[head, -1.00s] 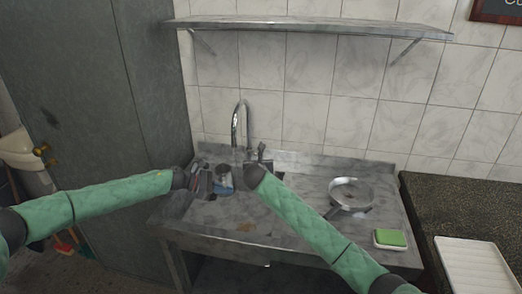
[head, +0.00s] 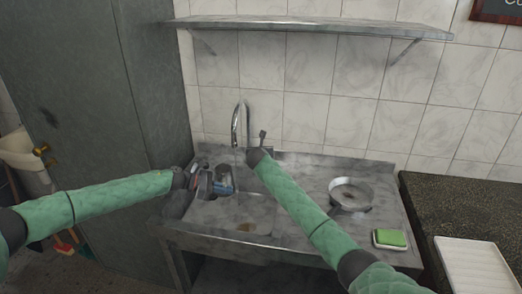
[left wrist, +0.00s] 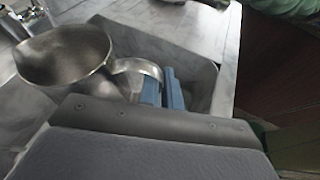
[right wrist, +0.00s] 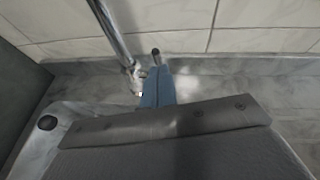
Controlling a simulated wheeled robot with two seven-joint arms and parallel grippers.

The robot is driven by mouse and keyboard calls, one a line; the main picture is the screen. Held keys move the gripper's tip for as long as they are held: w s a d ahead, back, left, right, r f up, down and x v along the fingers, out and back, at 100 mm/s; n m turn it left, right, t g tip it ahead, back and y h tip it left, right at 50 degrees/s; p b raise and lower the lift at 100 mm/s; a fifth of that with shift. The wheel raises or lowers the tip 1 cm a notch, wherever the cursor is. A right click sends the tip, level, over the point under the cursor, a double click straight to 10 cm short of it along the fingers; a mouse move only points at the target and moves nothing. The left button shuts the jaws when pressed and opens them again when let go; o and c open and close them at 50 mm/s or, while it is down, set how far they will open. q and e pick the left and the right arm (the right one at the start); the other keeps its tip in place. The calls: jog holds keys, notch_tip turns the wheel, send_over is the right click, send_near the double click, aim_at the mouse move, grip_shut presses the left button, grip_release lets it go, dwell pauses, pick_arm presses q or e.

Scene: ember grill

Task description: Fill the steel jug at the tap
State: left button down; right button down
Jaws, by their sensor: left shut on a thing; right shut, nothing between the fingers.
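The steel jug (left wrist: 62,62) shows in the left wrist view with its wide mouth facing the camera and no clear water surface inside. My left gripper (left wrist: 168,92) is shut on its handle. In the head view the jug (head: 222,172) and left gripper (head: 222,187) are over the left part of the sink, partly hidden. The curved tap (head: 236,122) rises behind the sink, and a faint pale streak shows below its spout. My right gripper (right wrist: 160,88) is shut and empty beside the tap's base, close to the dark-tipped lever (right wrist: 156,53).
The sink basin (head: 255,215) is set in a steel counter. A pan (head: 351,193) and a green sponge (head: 389,237) sit to the right. A shelf (head: 310,26) hangs above. A tall grey cabinet (head: 90,120) stands at the left, a dark counter (head: 450,205) at the right.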

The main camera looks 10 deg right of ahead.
jog(key=shift+w+r, duration=0.1)
jog(key=shift+r, duration=0.05)
pick_arm(q)
jog(key=shift+s+r, duration=0.1)
jog(key=shift+r, duration=0.05)
pick_arm(e)
jog(key=w+r, duration=0.1)
jog(key=w+d+g, duration=0.1)
jog(key=w+r+g, duration=0.1)
jog(key=shift+w+d+r+y, duration=0.2)
jog(key=shift+w+r+y, duration=0.1)
jog(key=shift+w+r, duration=0.1)
dwell(0.3)
dwell(0.4)
